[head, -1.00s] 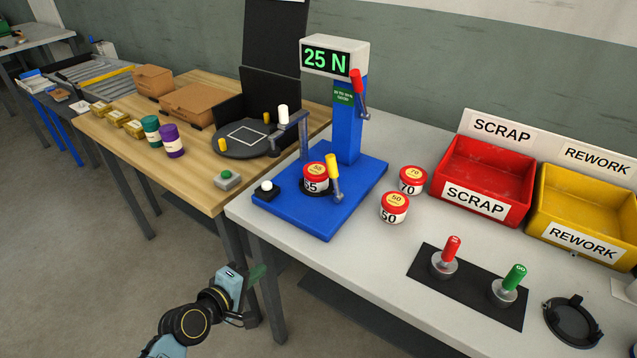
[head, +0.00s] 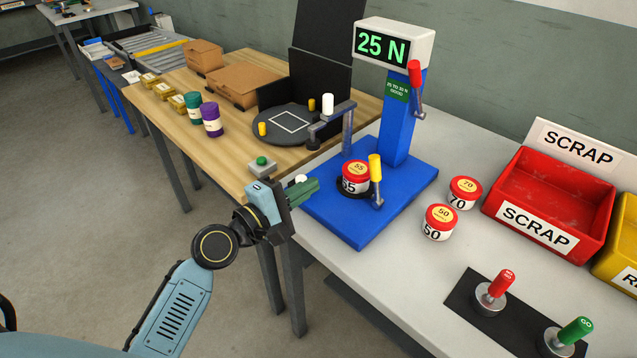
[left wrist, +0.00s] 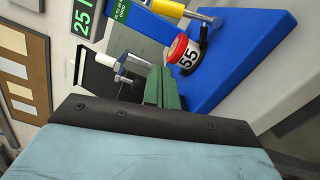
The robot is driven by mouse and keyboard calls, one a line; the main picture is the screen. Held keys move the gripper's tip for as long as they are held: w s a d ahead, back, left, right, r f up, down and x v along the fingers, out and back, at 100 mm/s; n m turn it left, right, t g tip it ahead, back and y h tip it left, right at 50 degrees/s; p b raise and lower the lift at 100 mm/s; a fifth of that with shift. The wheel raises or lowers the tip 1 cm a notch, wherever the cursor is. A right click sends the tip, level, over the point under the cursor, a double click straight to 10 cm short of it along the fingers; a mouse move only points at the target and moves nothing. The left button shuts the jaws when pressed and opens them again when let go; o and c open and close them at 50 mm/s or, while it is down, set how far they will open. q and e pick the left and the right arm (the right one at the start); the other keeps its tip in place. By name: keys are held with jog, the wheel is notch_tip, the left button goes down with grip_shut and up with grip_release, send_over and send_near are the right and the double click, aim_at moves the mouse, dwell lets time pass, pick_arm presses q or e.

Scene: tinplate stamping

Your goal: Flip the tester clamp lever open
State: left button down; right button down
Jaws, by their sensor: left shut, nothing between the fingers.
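The tester has a blue base (head: 350,225), a blue column (head: 398,130) and a display (head: 382,45) reading 25 N. A yellow-handled lever (head: 376,167) stands upright at the right side of a red-topped can marked 55 (head: 355,177), which sits on the base; I take this for the clamp lever. In the left wrist view, the yellow handle (left wrist: 167,8) and the can (left wrist: 182,53) show beyond my fingers. My left gripper (head: 312,188) has green fingers, shut and empty, over the left edge of the base, apart from the lever. My right gripper is out of view.
A red lever (head: 415,88) is on the column. A white-handled arm (head: 328,104) rises at the base's back left. A white knob (head: 301,178) is partly hidden by my gripper. Cans marked 70 (head: 464,192) and 50 (head: 439,222) stand right of the base, before the red scrap bin (head: 545,213).

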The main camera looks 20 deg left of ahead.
aim_at(373, 178)
pick_arm(q)
jog(key=x, duration=0.7)
jog(key=shift+w, duration=0.25)
jog(key=d, duration=0.3)
jog(key=shift+w+d+r, duration=0.1)
jog(key=shift+w+r, duration=0.05)
jog(key=shift+r, duration=0.15)
jog(key=shift+d+r, duration=0.1)
jog(key=shift+d, duration=0.4)
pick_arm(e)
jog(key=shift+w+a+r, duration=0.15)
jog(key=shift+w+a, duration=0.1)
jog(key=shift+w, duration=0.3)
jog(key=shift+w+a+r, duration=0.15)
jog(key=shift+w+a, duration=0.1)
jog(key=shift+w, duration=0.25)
